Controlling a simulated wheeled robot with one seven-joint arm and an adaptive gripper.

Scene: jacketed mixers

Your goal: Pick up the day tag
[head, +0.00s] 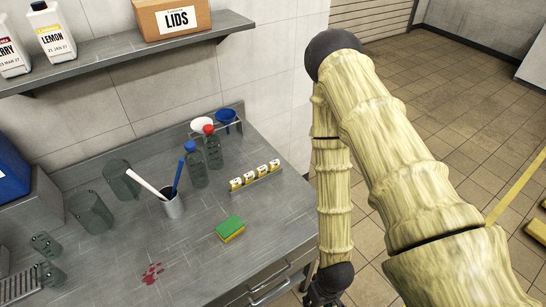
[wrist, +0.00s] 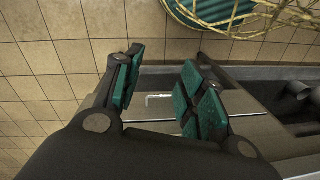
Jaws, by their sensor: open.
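Several small yellow and white pieces with dark marks (head: 255,176) stand in a row on a metal holder on the grey counter. They could be day tags, but their print is too small to read, and I see no other clear day tag. My gripper (wrist: 164,76) is open and empty in the wrist view, with its teal pads apart. In the head view my gripper (head: 328,288) hangs at the bottom edge, in front of the counter's drawer side and away from the row. The row does not show clearly in the wrist view.
The counter (head: 195,262) holds bottles (head: 195,168), a metal cup with two handled tools (head: 172,205), glass beakers (head: 90,213), a green and yellow sponge (head: 230,229) and a red stain (head: 152,273). A shelf (head: 120,57) carries a LIDS box (head: 172,18). Drawer handles (head: 268,287) protrude in front.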

